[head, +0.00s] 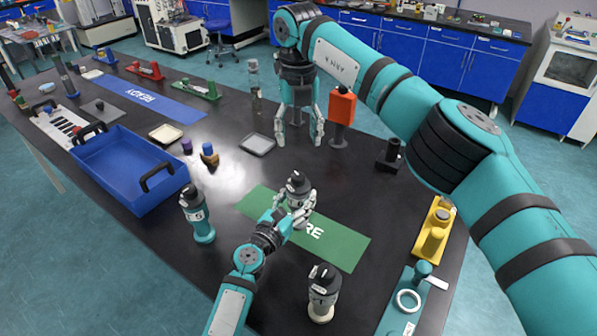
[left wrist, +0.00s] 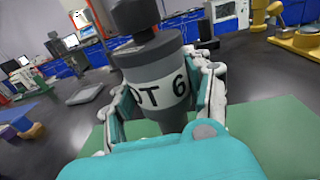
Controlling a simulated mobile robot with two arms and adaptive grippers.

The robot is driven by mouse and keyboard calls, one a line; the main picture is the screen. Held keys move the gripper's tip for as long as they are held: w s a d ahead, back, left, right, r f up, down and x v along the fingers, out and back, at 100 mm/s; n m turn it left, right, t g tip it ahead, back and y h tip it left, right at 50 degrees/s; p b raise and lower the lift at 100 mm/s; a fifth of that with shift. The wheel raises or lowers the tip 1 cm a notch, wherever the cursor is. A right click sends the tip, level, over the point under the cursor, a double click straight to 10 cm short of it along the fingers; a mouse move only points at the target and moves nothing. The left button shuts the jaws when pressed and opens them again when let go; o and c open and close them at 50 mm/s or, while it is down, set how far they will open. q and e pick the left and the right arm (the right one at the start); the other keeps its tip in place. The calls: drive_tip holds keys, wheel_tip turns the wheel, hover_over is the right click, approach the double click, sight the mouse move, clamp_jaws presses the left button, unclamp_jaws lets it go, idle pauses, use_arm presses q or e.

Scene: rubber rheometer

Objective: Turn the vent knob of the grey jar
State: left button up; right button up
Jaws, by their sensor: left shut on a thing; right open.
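The grey jar (head: 297,186) stands upright over the green mat, with a dark lid and knob on top. In the left wrist view the grey jar (left wrist: 158,92) shows a white label ending in "OT 6" and a black knob (left wrist: 134,16), cut off by the upper edge. My left gripper (head: 297,208) is shut around the jar's body, with a finger on each side in the left wrist view. The jar's base is hidden by the gripper. My right gripper (head: 299,138) is open and empty, pointing down beyond the jar and apart from it.
A teal jar (head: 198,216) stands left of the green mat (head: 345,245), and a cream-based jar (head: 322,294) stands at the front. An orange-topped post (head: 341,108) is close to my right gripper. A grey tray (head: 257,144) and blue crate (head: 128,190) lie left.

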sight(299, 174)
wheel_tip(299, 174, down, 11)
drive_tip(key=shift+f, duration=0.1)
idle(0.3)
clamp_jaws()
